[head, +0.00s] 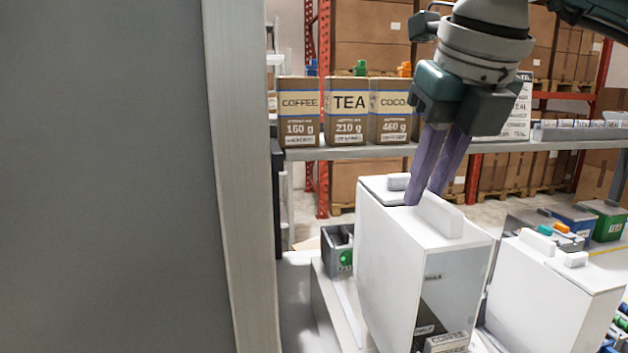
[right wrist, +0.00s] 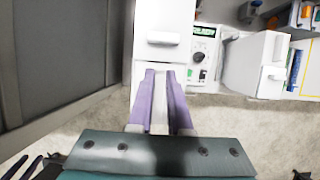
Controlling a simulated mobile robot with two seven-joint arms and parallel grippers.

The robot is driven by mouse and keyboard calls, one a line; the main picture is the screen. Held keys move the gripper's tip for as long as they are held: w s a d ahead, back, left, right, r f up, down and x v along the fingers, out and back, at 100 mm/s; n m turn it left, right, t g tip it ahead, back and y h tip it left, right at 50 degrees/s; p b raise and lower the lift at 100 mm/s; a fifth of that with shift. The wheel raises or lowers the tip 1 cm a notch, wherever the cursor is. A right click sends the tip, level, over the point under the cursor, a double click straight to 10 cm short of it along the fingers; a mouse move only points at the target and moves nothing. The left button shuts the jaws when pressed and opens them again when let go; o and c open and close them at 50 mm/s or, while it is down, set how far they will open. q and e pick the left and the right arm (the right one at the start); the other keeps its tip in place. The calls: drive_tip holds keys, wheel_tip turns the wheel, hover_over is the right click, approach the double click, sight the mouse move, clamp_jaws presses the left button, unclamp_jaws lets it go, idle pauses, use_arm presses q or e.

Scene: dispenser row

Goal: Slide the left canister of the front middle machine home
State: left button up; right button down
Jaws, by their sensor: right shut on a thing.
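A tall white canister (head: 395,265) stands in the middle of the head view, with a long upright grip (head: 440,214) on its top and a dark window with a coffee label on its front. My right gripper (head: 425,190) reaches down to the top; its purple fingers are shut on the grip. In the right wrist view the white grip (right wrist: 159,112) lies between the fingertips (right wrist: 160,95). A second white canister (head: 550,300) stands to the right, apart from the first; it also shows in the right wrist view (right wrist: 255,65). How far the held canister is seated is hidden. My left gripper is not in view.
A large grey panel (head: 110,180) fills the left side. Behind, a shelf (head: 370,152) carries coffee, tea and cocoa packs. A dark bin (head: 337,250) stands left of the held canister. A control panel with a green display (right wrist: 204,30) sits between the canisters.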

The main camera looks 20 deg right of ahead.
sight(395, 186)
drive_tip(key=shift+w+d+f, duration=0.1)
drive_tip(key=shift+w+d, duration=0.15)
drive_tip(key=shift+w, duration=0.75)
drive_tip(key=shift+w+d+r, duration=0.1)
drive_tip(key=shift+w+d, duration=0.1)
drive_tip(key=shift+w, duration=0.8)
drive_tip(key=shift+w+d+f, duration=0.1)
drive_tip(key=shift+w+d, duration=0.15)
drive_tip(key=shift+w, duration=0.75)
drive_tip(key=shift+w+d+f+b, duration=0.2)
drive_tip(key=shift+w+f+b, duration=0.5)
drive_tip(key=shift+w+f, duration=0.1)
drive_tip(key=shift+f+b, duration=0.5)
drive_tip(key=shift+f, duration=0.05)
drive_tip(key=c, duration=0.8)
unclamp_jaws()
drive_tip(key=shift+o, duration=0.2)
drive_tip(key=shift+s, duration=0.1)
